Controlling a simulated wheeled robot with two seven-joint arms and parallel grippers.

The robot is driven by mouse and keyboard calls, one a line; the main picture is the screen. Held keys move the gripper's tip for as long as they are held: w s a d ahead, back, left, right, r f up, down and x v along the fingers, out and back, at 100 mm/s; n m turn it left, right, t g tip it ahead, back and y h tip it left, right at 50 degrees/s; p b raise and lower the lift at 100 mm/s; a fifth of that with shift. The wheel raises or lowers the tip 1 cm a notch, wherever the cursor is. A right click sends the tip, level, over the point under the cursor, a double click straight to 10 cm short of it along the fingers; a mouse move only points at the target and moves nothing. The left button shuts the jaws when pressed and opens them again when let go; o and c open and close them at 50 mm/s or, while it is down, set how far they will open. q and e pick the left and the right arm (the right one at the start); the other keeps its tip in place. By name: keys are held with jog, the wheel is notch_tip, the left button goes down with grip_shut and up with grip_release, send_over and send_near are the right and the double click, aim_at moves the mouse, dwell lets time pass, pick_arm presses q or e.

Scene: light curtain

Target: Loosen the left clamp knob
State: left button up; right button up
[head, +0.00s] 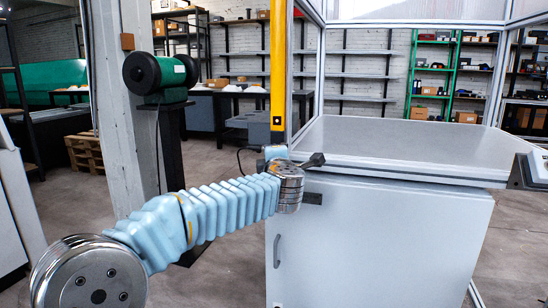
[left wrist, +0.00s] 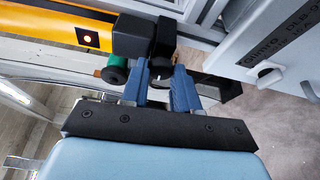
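In the left wrist view a dark round clamp knob (left wrist: 161,74) with a white mark sits under a black clamp block (left wrist: 134,37), beside the yellow light curtain post (left wrist: 56,24). My left gripper (left wrist: 160,70) has its two blue fingers apart, one on either side of the knob at their tips. I cannot tell whether they touch it. My right gripper is in neither view.
A grey cabinet (head: 380,240) with a pale worktop (head: 400,138) stands right of my left arm, inside an aluminium frame (head: 321,60). A green and black device (head: 158,74) on a dark post stands left. Floor is open at lower left.

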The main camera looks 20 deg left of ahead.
pick_arm(q)
jog(key=o, duration=0.4)
jog(key=b+v, duration=0.2)
jog(key=v, duration=1.1)
jog(key=shift+s+d, duration=0.2)
jog(key=shift+s, duration=0.15)
jog(key=shift+f, duration=0.15)
